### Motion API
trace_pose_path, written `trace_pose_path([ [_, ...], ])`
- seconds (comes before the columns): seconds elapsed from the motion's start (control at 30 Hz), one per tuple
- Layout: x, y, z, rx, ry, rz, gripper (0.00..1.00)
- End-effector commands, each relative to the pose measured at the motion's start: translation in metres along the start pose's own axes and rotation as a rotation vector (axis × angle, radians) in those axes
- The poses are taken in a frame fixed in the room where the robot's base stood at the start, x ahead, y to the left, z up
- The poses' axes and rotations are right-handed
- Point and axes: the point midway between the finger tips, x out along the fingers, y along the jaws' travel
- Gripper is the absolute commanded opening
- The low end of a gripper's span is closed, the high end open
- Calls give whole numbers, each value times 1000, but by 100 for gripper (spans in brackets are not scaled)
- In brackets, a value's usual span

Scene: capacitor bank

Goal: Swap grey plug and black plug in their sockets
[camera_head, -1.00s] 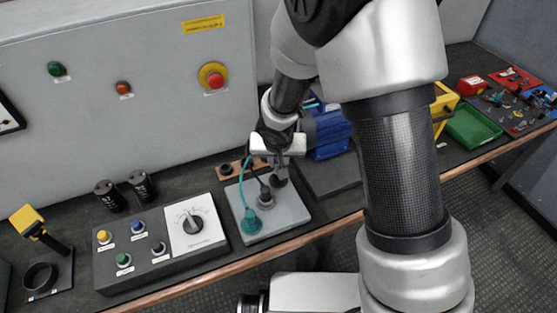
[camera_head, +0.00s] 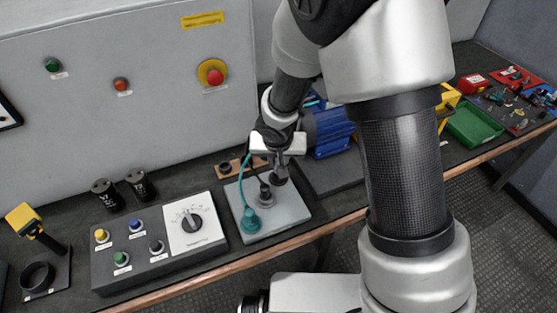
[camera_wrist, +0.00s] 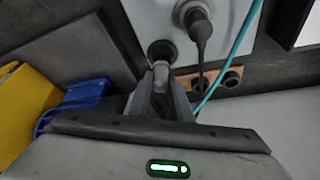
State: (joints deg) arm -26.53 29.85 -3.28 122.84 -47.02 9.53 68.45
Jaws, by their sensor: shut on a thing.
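A pale grey socket plate (camera_head: 285,222) lies on the bench. A black plug (camera_head: 265,190) with a dark cable stands in the grey middle socket (camera_head: 266,201); this plug also shows in the wrist view (camera_wrist: 201,30). My gripper (camera_head: 281,172) is over the plate's far right part, pointing down. In the wrist view my gripper (camera_wrist: 160,88) is shut on a small grey piece, apparently the grey plug (camera_wrist: 160,70), at the dark round socket (camera_wrist: 161,49). The fingers hide most of it, and I cannot tell how deep it sits.
A teal plug (camera_head: 251,221) with a teal cable stands at the plate's front left. A brown strip with holes (camera_head: 229,167) lies behind the plate. A control box with a dial (camera_head: 192,224) is at left, a blue motor (camera_head: 331,133) behind right.

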Motion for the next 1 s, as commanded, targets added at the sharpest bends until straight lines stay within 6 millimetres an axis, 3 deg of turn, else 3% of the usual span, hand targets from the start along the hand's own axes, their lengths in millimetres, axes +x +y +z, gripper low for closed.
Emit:
trace_pose_path([
  [0.93,19,0,8,1,0,0,0],
  [0.97,18,0,7,1,0,0,23],
  [1.0,18,0,7,1,0,0,30],
])
